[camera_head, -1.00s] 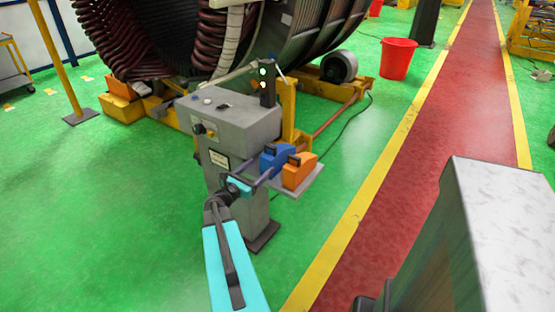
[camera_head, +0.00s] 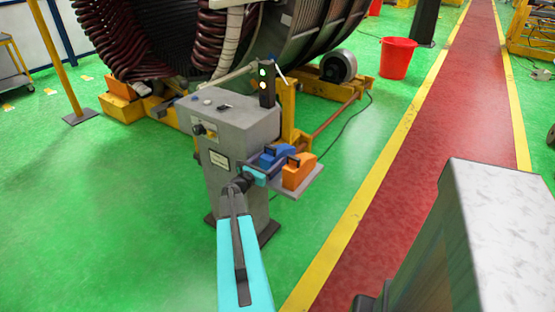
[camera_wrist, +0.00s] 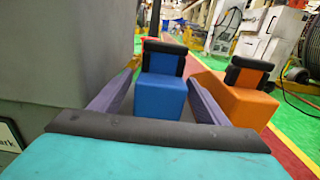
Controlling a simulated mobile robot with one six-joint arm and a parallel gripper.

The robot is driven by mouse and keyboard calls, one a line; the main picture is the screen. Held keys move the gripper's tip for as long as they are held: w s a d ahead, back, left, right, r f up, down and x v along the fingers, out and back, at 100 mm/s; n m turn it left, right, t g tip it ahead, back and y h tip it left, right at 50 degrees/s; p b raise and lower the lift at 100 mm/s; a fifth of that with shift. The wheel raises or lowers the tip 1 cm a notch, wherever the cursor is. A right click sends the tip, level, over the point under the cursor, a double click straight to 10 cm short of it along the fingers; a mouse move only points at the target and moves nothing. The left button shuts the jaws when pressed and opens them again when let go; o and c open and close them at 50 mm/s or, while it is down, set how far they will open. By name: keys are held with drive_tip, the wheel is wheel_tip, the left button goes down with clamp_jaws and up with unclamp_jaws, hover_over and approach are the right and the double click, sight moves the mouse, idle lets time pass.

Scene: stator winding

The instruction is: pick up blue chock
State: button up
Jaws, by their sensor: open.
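The blue chock (camera_head: 272,156) sits on a small grey shelf (camera_head: 306,188) at the side of the grey control pedestal. It has a dark handle bar on top. In the wrist view the blue chock (camera_wrist: 159,88) stands straight ahead. My gripper (camera_wrist: 158,98) is open, its two purple fingers on either side of the blue chock's lower part. I cannot tell whether the fingers touch it. In the head view my gripper (camera_head: 268,168) reaches the shelf and hides part of the blue chock.
An orange chock (camera_head: 298,171) stands on the shelf close to the right of the blue one. The grey pedestal (camera_head: 232,135) rises close on the left. A large stator (camera_head: 215,35) is behind. A red bucket (camera_head: 398,58) stands farther back on the green floor.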

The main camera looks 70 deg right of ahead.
sight(283, 147)
drive_tip(key=shift+p+x, duration=0.5)
drive_tip(key=shift+x, duration=2.1)
drive_tip(key=shift+r, duration=0.1)
drive_tip(key=c, duration=1.4)
drive_tip(key=shift+o, duration=0.2)
drive_tip(key=shift+r, duration=0.1)
drive_tip(key=shift+r, duration=1.75)
drive_tip(key=b+v, duration=0.2)
drive_tip(key=v, duration=1.6)
